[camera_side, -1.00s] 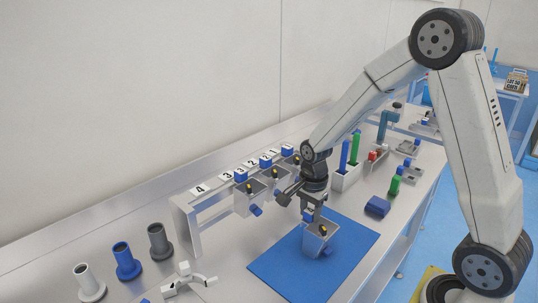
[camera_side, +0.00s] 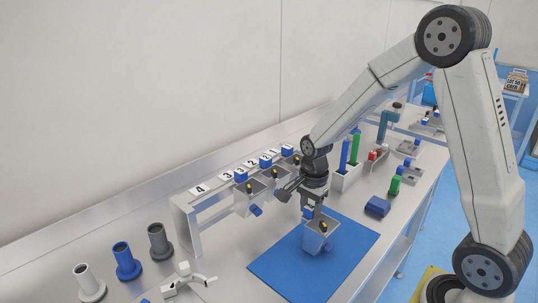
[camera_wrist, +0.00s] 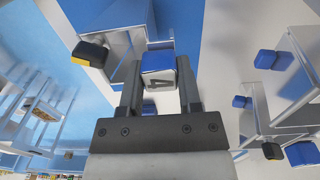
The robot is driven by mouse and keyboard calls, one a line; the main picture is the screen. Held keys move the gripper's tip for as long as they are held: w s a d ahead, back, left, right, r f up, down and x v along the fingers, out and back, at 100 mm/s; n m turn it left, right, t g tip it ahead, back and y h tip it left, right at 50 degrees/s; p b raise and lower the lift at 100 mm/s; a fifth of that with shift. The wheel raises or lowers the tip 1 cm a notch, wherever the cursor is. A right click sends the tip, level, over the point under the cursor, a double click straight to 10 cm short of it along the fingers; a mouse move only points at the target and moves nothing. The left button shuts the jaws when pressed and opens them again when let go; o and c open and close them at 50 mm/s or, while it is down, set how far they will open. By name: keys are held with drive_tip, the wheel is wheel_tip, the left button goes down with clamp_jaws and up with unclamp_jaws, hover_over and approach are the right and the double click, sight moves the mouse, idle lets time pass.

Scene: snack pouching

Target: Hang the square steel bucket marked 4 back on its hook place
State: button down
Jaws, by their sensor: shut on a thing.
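The hook place under label 4 (camera_side: 200,189), at the rack's near left end, is empty.
Steel buckets (camera_side: 247,203) hang along the rack (camera_side: 185,222) at the other labels, close to my gripper's left. Several upright cylinders (camera_side: 126,262) and a white fixture (camera_side: 186,281) stand at front left. A white bin with blue and green sticks (camera_side: 346,178) stands behind right.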

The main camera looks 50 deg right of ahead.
drive_tip(key=shift+r, duration=0.55)
drive_tip(key=s+a+r, duration=0.2)
drive_tip(key=s+r, duration=0.9)
drive_tip(key=s, duration=0.2)
drive_tip(key=shift+s, duration=0.4)
drive_tip(key=shift+w, duration=0.1)
